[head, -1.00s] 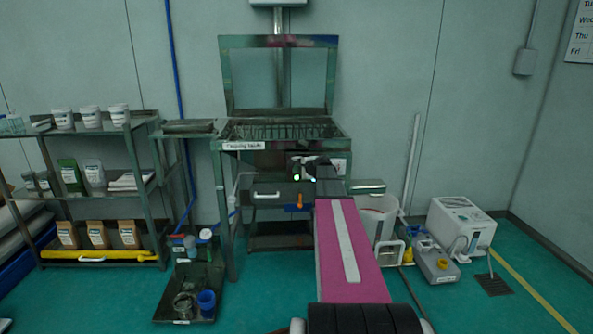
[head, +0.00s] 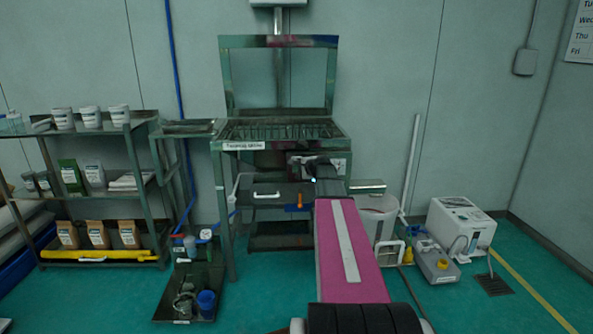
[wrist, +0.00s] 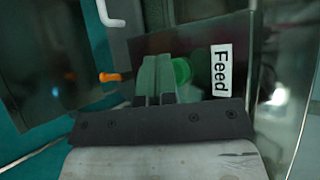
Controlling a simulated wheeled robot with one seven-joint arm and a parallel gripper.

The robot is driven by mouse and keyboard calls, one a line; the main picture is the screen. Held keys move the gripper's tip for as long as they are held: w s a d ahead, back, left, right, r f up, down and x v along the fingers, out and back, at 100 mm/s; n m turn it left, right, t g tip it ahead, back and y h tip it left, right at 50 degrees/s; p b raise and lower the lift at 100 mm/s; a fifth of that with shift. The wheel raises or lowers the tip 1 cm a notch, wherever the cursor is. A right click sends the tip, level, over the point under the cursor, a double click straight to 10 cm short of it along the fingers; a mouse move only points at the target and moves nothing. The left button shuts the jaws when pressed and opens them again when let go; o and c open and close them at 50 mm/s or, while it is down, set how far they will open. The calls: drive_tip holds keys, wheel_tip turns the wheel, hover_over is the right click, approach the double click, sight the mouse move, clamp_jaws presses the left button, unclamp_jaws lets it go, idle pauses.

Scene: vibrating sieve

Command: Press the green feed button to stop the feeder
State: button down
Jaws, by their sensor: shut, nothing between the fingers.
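The round green feed button (wrist: 182,70) is on a dark panel, left of the white "Feed" label (wrist: 220,71) in the wrist view. My gripper (wrist: 157,65) is shut and empty, its two fingers side by side. The fingertips are at the panel, just left of the button and overlapping its left edge in the picture. I cannot tell whether they touch it. In the head view my arm reaches to the front of the metal sieve stand (head: 217,185), and the button cannot be made out there.
An orange handle (wrist: 110,77) and a white handle (wrist: 112,14) are left of the panel. A steel shelf (head: 143,185) stands at left, and a tray (head: 165,309) is on the floor. A white machine (head: 458,221) stands at right. Green floor is open at front right.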

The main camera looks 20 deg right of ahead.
drive_tip(key=shift+s, duration=0.1)
drive_tip(key=s+a, duration=0.1)
drive_tip(key=s, duration=0.4)
drive_tip(key=shift+s+a, duration=0.35)
drive_tip(key=shift+s, duration=0.05)
idle(0.5)
drive_tip(key=s+a+f+n+g, duration=0.45)
drive_tip(key=s+a+f, duration=0.3)
drive_tip(key=a, duration=0.35)
drive_tip(key=s+a+f+n+g+h, duration=0.1)
drive_tip(key=s+a+f+n+g, duration=0.1)
drive_tip(key=s, duration=0.5)
drive_tip(key=s+a+f+n+g+h, duration=0.2)
drive_tip(key=s+a+f+n, duration=0.3)
drive_tip(key=s, duration=0.3)
drive_tip(key=s+a+f+n+g+h, duration=0.1)
drive_tip(key=s+a+f+n+g, duration=0.2)
drive_tip(key=s, duration=0.4)
wheel_tip(320, 180, down, 3)
drive_tip(key=shift+s+a+r+n+h, duration=0.15)
drive_tip(key=shift+s+a+n+h, duration=0.25)
drive_tip(key=shift+a+n, duration=0.5)
drive_tip(key=shift+d, duration=0.15)
